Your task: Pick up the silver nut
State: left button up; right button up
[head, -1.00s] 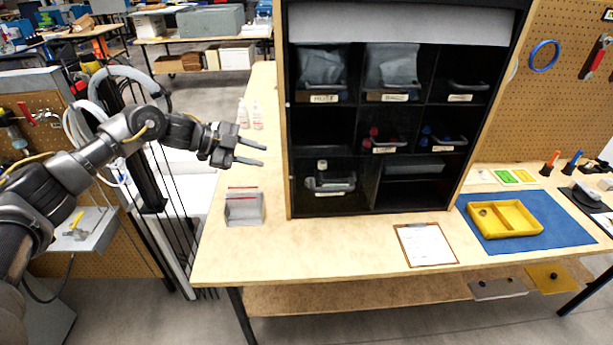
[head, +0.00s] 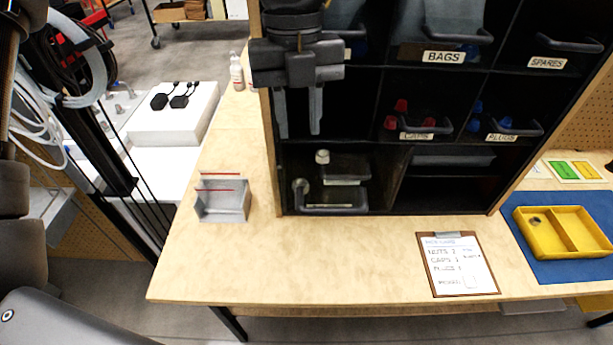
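My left gripper (head: 299,132) hangs fingers-down in front of the left column of the black shelf. Its two fingers are apart with nothing between them. Below it, the lower-left compartment holds a dark open bin (head: 336,208). A small pale round piece (head: 322,157) and a greyish round piece (head: 300,186) show at that bin; I cannot tell whether either is the silver nut. A small grey round piece (head: 537,221) lies in the left compartment of the yellow tray (head: 568,252); it may be a nut. My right gripper is out of view.
The black shelf (head: 400,211) has dividers and labelled bins of red caps (head: 400,121) and blue plugs (head: 500,125). A grey holder (head: 222,205) stands left of it, and a clipboard (head: 457,265) lies in front. The front left of the table (head: 300,265) is clear.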

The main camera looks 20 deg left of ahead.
pick_arm(q)
jog(key=f, duration=0.4)
jog(key=shift+s+a+f, duration=0.1)
jog(key=shift+s+f, duration=0.25)
jog(key=shift+f, duration=0.05)
jog(key=shift+s+f, duration=0.15)
jog(key=shift+f, duration=0.55)
jog(key=f, duration=0.3)
jog(key=f+p, duration=0.1)
jog(key=shift+s+d+f, duration=0.1)
jog(key=shift+d+f, duration=0.15)
jog(key=c, duration=0.6)
